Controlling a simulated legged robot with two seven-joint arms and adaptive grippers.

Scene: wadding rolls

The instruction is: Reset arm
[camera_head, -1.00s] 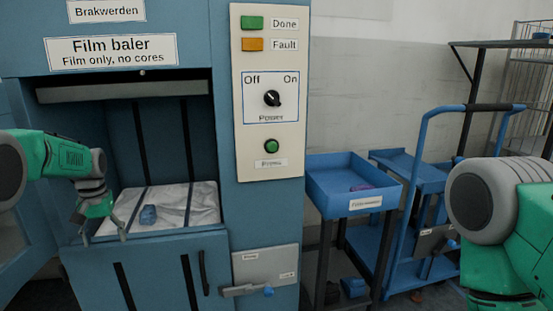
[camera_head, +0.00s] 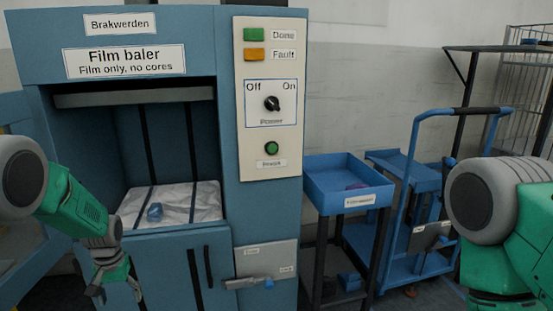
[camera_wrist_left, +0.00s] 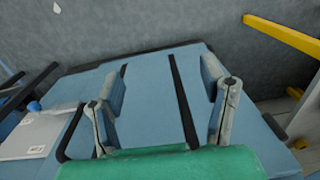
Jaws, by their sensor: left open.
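My left gripper (camera_head: 118,292) is in the lower left of the head view, in front of the lower door (camera_head: 180,262) of the blue film baler (camera_head: 225,20). Its fingers are apart and empty; they also show in the left wrist view (camera_wrist_left: 163,112), with the blue door panel (camera_wrist_left: 150,90) beyond them. My right arm (camera_head: 510,215) shows at the right edge of the head view, but its gripper is out of frame.
The baler panel has a power knob (camera_head: 272,103) and a green button (camera_head: 272,148). A latch handle (camera_head: 250,283) juts out at the lower right of the baler. A blue tray stand (camera_head: 330,195) and a blue trolley (camera_head: 400,265) stand to the right. A yellow bar (camera_wrist_left: 285,38) shows in the wrist view.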

